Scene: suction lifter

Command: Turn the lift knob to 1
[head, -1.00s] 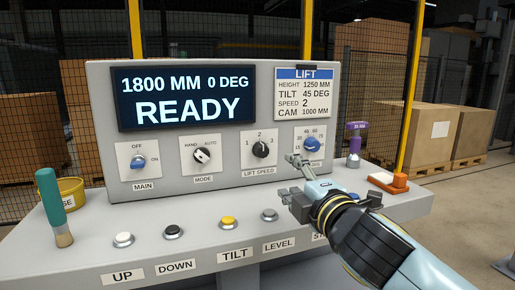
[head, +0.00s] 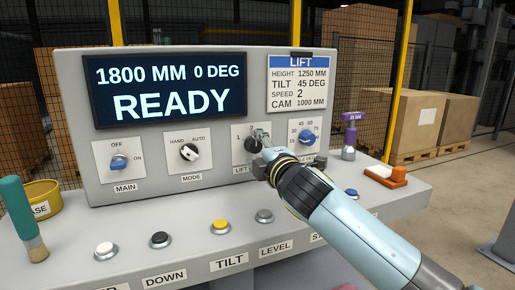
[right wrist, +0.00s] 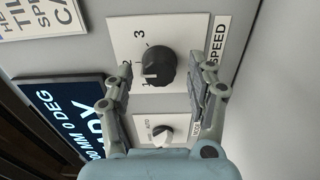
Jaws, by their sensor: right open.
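The lift speed knob (head: 255,145) is a black dial on a white plate on the console's front panel, third from the left. My right gripper (head: 268,148) is in front of it and partly covers its plate. In the right wrist view the knob (right wrist: 158,67) shows between the two spread fingers of my right gripper (right wrist: 165,85), with a gap on each side. The numbers 3 and 2 show beside the knob; the 1 shows in the head view. I cannot read the knob's pointer surely. My left gripper is out of view.
The mode knob (head: 189,152) and main switch (head: 119,162) sit to the left, the blue-capped tilt knob (head: 306,137) close on the right. The screen (head: 170,90) reads READY; the card (head: 312,84) lists speed 2. Push buttons line the shelf below.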

